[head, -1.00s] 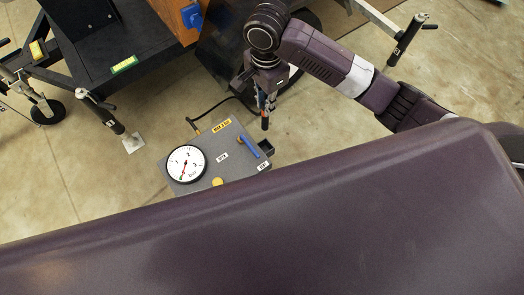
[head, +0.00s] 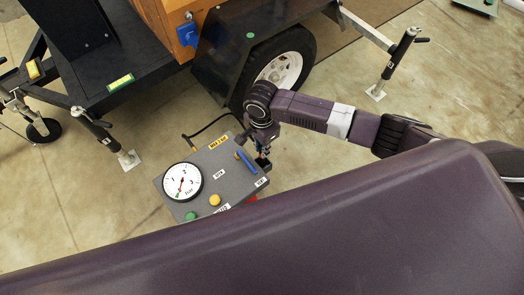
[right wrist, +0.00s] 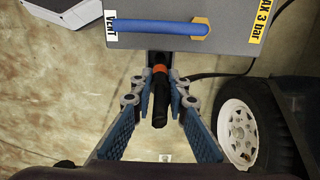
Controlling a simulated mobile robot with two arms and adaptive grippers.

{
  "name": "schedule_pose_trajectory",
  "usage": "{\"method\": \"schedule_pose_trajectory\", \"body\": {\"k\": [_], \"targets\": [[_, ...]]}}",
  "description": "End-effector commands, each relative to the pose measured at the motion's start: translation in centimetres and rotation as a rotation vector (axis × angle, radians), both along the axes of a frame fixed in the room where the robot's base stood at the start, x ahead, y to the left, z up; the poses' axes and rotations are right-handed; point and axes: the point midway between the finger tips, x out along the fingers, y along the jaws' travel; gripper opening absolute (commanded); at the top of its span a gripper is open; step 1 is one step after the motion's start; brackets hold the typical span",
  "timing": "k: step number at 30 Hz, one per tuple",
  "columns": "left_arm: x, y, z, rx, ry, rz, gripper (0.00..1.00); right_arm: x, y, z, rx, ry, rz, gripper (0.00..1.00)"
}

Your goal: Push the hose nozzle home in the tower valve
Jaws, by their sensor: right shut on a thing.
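The tower valve box (head: 228,178) is grey, with a round gauge (head: 182,182), a blue lever (head: 246,162) and a black socket (head: 263,163) on its right side. My right gripper (head: 264,151) is at that side, just above the socket. In the right wrist view, my right gripper (right wrist: 161,78) is shut on the hose nozzle (right wrist: 160,105), a black cylinder with an orange band. The orange end points at the box edge, below the blue lever. I cannot tell how deep the nozzle sits in the socket. My left gripper is not in view.
A thin black hose (head: 212,124) runs from a brass fitting on the box toward the trailer. The trailer wheel (head: 283,70) stands behind my right arm. Stabiliser legs (head: 103,135) stand on the concrete floor. My own purple body fills the bottom.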

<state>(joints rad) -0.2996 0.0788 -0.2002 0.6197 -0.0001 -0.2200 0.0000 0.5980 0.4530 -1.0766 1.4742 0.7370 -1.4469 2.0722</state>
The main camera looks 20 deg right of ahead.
Motion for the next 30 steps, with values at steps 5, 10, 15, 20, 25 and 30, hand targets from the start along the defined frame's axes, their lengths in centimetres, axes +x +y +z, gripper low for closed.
{"method": "schedule_pose_trajectory", "body": {"k": [5, 10, 15, 20, 25, 30], "targets": [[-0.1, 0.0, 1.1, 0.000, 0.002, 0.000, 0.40, -0.1, 0.0, -1.9, -0.001, 0.004, -0.001, 0.00], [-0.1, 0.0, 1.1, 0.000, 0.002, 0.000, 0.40, 0.0, 0.0, -2.5, -0.001, 0.001, 0.001, 0.00], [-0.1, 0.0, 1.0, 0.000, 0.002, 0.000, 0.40, 0.0, 0.0, -2.5, -0.001, 0.001, 0.001, 0.00], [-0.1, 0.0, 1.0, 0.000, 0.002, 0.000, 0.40, -0.1, 0.0, -2.9, -0.001, 0.002, 0.000, 0.00], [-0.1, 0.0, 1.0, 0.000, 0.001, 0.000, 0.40, 0.0, 0.0, -2.9, -0.001, 0.001, 0.000, 0.32], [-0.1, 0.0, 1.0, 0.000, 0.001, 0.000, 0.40, 0.0, 0.0, -2.9, -0.001, 0.001, 0.000, 0.32]]}}
